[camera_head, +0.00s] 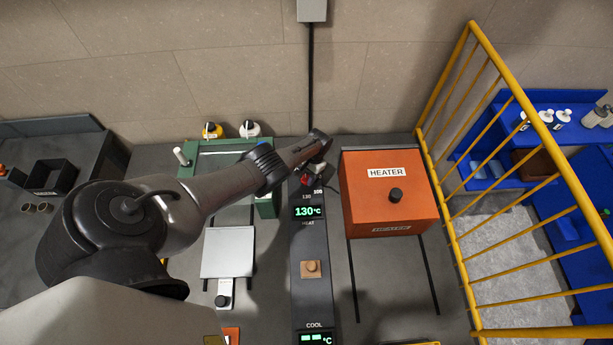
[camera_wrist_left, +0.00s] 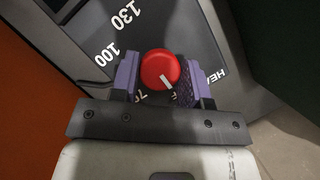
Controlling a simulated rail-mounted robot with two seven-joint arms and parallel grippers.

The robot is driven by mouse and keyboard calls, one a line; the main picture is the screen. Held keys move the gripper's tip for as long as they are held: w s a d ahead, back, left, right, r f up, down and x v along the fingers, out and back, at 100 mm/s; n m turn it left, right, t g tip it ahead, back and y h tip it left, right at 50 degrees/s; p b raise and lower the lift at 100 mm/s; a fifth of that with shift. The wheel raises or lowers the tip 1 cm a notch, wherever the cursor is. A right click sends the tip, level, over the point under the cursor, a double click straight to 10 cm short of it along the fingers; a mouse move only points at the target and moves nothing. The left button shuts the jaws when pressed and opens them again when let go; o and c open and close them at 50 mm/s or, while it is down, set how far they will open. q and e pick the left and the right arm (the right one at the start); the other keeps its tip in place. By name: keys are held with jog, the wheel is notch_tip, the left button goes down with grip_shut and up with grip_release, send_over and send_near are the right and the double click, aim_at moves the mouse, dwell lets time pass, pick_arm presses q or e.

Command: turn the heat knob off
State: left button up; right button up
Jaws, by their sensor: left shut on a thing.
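The heat knob (camera_wrist_left: 161,68) is a red round knob with a white pointer line, on a dark dial panel (camera_wrist_left: 165,30) with white numbers. My left gripper (camera_wrist_left: 158,80) is shut on it, with one purple-lined finger on each side. In the left wrist view the white line points down and right, toward lettering partly hidden by the knob and fingers; 100 and 130 are readable to the upper left. In the head view the red knob (camera_head: 304,179) shows just above the green heat display (camera_head: 308,212), which reads 130°C. My right gripper is out of view.
An orange heater box (camera_head: 372,215) stands close to the right of the panel. A green-framed press (camera_head: 187,171) is on the left, partly behind my left arm. A cool display (camera_head: 317,338) is lower on the panel. A yellow railing (camera_head: 447,215) borders the right side.

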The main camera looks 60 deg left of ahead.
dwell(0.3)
pick_arm(q)
jog(key=o, duration=0.9)
jog(key=shift+r, duration=0.2)
jog(key=p+v, duration=0.4)
jog(key=v, duration=0.9)
jog(key=shift+w+r, duration=0.2)
